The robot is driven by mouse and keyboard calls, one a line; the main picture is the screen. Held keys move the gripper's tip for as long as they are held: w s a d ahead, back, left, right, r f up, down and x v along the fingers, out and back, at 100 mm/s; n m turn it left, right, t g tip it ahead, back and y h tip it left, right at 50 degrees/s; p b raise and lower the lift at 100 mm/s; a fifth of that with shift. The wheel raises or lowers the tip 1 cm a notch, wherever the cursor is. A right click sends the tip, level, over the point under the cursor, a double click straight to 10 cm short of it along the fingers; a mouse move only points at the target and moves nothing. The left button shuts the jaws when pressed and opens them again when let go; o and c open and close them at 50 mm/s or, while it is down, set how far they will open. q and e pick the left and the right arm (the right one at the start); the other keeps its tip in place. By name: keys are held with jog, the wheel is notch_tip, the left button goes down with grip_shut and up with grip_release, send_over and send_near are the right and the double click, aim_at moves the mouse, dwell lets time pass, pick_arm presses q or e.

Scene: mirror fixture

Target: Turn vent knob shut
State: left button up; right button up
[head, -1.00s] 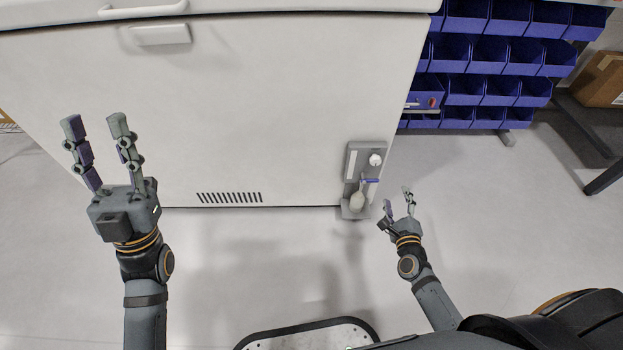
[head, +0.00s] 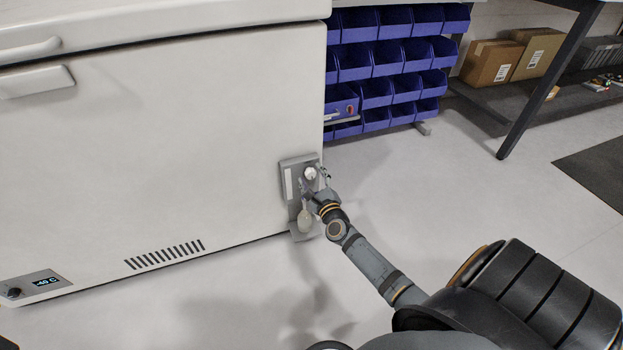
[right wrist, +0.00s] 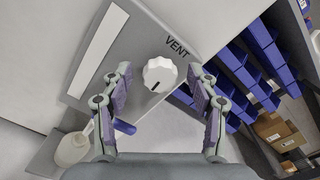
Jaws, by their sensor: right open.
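The vent knob (right wrist: 160,74) is a white, scalloped dial with a dark pointer mark, beside the word VENT on a grey panel (right wrist: 118,63). In the head view the knob (head: 310,173) sits near the top of the panel (head: 287,163) on the freezer's lower right corner. My right gripper (head: 318,181) is in front of the panel. In the right wrist view my right gripper (right wrist: 166,82) is open, its two fingers on either side of the knob with gaps; whether they reach its depth I cannot tell. My left gripper is out of view.
The white freezer (head: 170,130) fills the left. A blue lever (right wrist: 124,127) and a whitish bottle (right wrist: 72,149) are below the knob. Blue bins (head: 372,62) stand behind to the right. The floor (head: 460,210) at right is clear.

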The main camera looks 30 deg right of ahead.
jog(key=shift+w, duration=0.25)
jog(key=shift+c, duration=0.4)
jog(key=c, duration=1.1)
